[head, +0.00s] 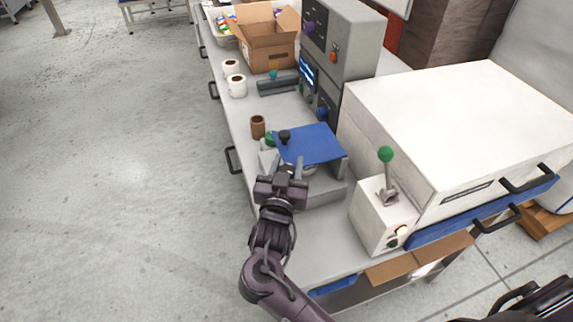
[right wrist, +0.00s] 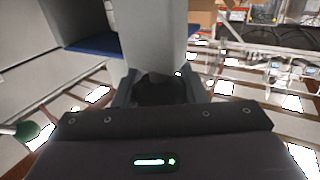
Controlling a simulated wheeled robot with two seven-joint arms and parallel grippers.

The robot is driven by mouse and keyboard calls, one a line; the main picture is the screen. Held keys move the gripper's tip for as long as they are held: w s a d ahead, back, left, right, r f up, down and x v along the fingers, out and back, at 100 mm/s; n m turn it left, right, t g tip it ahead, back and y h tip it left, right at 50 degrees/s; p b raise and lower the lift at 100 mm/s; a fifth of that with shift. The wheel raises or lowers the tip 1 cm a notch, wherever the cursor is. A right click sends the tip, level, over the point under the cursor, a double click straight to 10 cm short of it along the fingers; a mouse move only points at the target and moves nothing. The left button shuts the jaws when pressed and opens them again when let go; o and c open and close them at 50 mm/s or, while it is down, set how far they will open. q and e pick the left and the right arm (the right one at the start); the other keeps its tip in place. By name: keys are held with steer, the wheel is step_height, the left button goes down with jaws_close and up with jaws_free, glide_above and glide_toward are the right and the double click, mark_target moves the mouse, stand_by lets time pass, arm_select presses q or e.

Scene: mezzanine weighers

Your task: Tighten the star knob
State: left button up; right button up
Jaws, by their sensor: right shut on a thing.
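The star knob appears as a dark knob (right wrist: 160,90) between the fingers in the right wrist view, against a light grey body (right wrist: 152,35). My right gripper (head: 288,168) is at the near side of the grey weigher (head: 322,190) with a blue top plate (head: 312,145). It is shut on the dark knob, and its fingers hide most of it in the head view. The right gripper also shows in the right wrist view (right wrist: 163,88), with a finger on each side of the knob. My left gripper is not in view.
A black ball knob (head: 285,136) stands by the plate. A brown cup (head: 257,127) and white rolls (head: 237,86) are behind. A white machine (head: 450,120) with a green-knobbed lever (head: 386,155) is on the right. A cardboard box (head: 268,45) is at the back. Open floor lies left.

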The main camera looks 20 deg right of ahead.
steer(key=shift+h, duration=0.3)
steer(key=o, duration=1)
